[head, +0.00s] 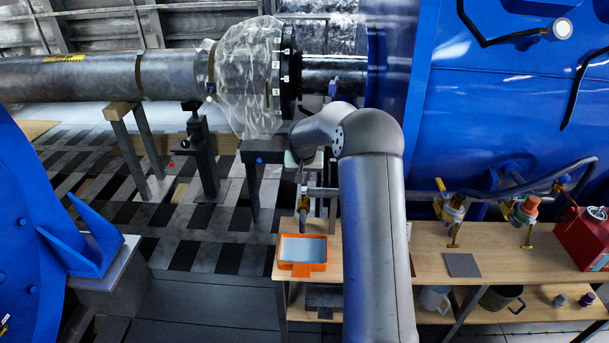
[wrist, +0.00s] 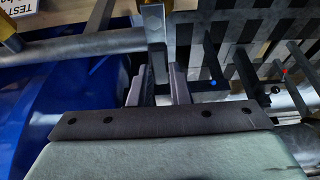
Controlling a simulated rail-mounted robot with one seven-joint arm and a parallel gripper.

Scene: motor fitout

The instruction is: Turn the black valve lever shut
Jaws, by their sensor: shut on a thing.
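In the wrist view, my gripper (wrist: 164,76) has its two grey fingers closed about a straight flat bar (wrist: 153,28). The bar looks grey in this light and seems to be the valve lever. A brass-coloured piece shows at its top end, at the picture's edge. A grey pipe (wrist: 90,46) runs beside it at left. In the head view, my gripper (head: 302,178) points down at a horizontal pipe (head: 323,192) above the bench. The lever and valve body are too small and partly covered there to tell the lever's angle.
An orange tray (head: 302,267) stands on the wooden bench (head: 425,268) below my gripper. Two brass valves (head: 453,208) (head: 524,210) and a red can (head: 583,238) are at right. A large pipe (head: 90,78) crosses behind. Blue machine walls (head: 500,130) bound the right.

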